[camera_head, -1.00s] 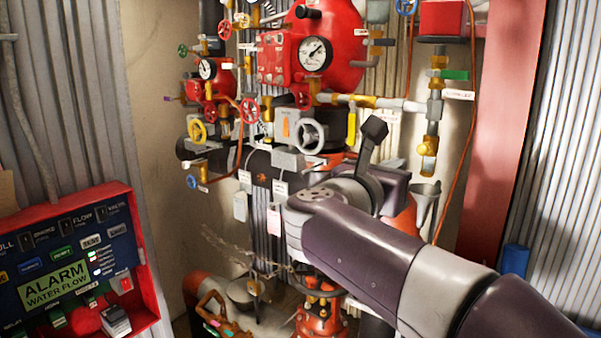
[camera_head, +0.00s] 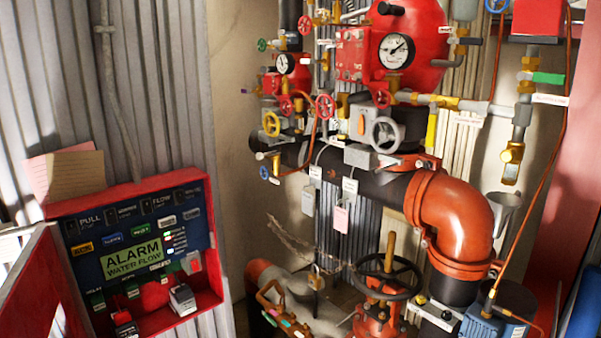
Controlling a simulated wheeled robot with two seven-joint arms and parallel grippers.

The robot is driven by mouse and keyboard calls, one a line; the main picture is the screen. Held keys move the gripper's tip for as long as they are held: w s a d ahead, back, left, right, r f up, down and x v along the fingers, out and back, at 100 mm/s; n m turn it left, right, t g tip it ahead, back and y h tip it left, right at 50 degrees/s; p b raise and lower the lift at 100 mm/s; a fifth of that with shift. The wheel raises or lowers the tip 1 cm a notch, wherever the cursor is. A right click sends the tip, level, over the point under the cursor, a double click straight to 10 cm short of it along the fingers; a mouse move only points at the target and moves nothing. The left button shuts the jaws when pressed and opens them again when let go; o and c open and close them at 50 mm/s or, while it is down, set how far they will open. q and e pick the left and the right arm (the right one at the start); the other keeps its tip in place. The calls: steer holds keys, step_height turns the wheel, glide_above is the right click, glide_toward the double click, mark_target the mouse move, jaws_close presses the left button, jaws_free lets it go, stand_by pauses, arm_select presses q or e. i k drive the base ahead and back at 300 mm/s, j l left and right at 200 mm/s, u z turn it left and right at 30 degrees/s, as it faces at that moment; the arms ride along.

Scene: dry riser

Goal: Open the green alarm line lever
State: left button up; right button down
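The green lever (camera_head: 549,78) is at the upper right in the head view. It sticks out level to the right of a vertical grey pipe (camera_head: 522,115) with brass fittings, so it lies crosswise to that pipe. A pale label (camera_head: 550,99) sits just below it; its writing is too small to read. Neither of my grippers is in view, and nothing touches or covers the lever.
A large red valve body (camera_head: 415,35) with a gauge stands left of the lever. A orange pipe elbow (camera_head: 455,215) and a black handwheel (camera_head: 387,275) are below. An open red alarm panel (camera_head: 215,270) is at lower left. A thin orange cable (camera_head: 548,180) hangs right of the lever's pipe.

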mark_target(536, 77)
steer(key=z, duration=0.4)
steer(key=l+z, duration=0.15)
steer(key=z, duration=0.6)
steer(key=i, duration=0.05)
